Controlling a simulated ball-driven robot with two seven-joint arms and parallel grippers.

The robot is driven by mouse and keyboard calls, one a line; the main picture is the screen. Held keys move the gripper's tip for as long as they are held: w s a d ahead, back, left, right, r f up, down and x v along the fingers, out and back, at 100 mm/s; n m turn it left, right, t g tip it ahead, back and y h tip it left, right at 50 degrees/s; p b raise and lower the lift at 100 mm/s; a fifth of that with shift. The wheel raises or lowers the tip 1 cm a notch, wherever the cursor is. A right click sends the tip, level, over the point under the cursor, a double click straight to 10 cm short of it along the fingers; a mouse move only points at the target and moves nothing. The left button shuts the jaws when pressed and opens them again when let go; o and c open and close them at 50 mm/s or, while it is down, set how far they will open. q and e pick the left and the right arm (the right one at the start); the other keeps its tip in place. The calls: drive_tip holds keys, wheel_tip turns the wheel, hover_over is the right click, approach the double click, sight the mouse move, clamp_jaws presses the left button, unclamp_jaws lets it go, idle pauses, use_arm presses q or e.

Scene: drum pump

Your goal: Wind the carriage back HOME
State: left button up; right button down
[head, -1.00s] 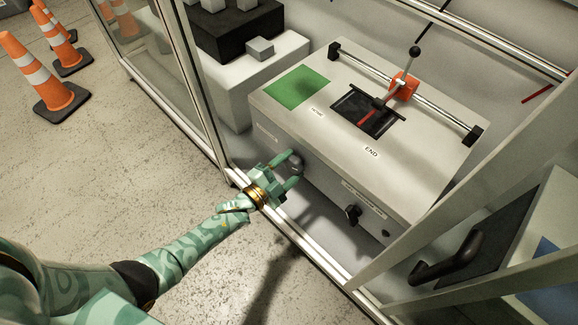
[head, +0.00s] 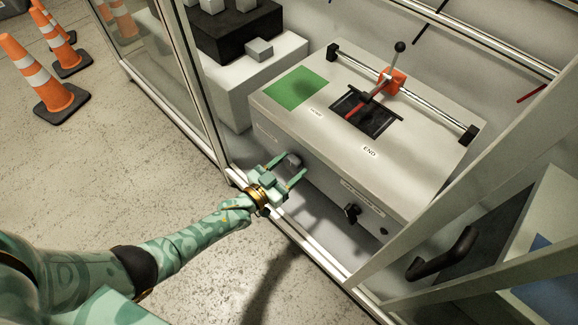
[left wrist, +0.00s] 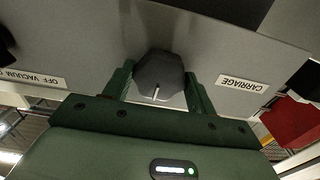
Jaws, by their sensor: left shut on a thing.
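The orange carriage (head: 392,80), with a black-tipped lever, sits on the rail (head: 430,105) on top of a grey box (head: 420,165), around the rail's middle. A red pointer (head: 355,111) lies over the dark window between the HOME label (head: 316,112) and the END label (head: 370,152). My left gripper (head: 286,168) is shut on the dark carriage knob (head: 293,160) on the box's front. In the left wrist view, the knob (left wrist: 158,72) sits between the two fingers, beside the CARRIAGE label (left wrist: 243,83). My right gripper is not in view.
A second black knob (head: 352,212) is on the same front face, further right. A metal frame rail (head: 305,240) runs along the floor before the box. An open panel with a black handle (head: 445,258) stands at right. Orange cones (head: 38,75) stand at far left.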

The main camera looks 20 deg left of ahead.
use_arm(q)
drive_tip(key=n, duration=0.4)
drive_tip(key=shift+a+f+n, duration=0.1)
drive_tip(key=shift+f+n, duration=0.05)
drive_tip(key=shift+n, duration=0.15)
drive_tip(key=n, duration=0.4)
drive_tip(key=shift+s, duration=0.1)
drive_tip(key=n, duration=0.5)
drive_tip(key=shift+n, duration=1.4)
drive_tip(key=shift+n+b, duration=0.3)
drive_tip(key=shift+n, duration=0.5)
drive_tip(key=n, duration=0.3)
drive_tip(key=shift+n+b, duration=0.35)
drive_tip(key=shift+n, duration=0.05)
drive_tip(key=n+b, duration=0.1)
drive_tip(key=n, duration=0.5)
drive_tip(key=shift+n+b, duration=0.4)
drive_tip(key=shift+n, duration=0.4)
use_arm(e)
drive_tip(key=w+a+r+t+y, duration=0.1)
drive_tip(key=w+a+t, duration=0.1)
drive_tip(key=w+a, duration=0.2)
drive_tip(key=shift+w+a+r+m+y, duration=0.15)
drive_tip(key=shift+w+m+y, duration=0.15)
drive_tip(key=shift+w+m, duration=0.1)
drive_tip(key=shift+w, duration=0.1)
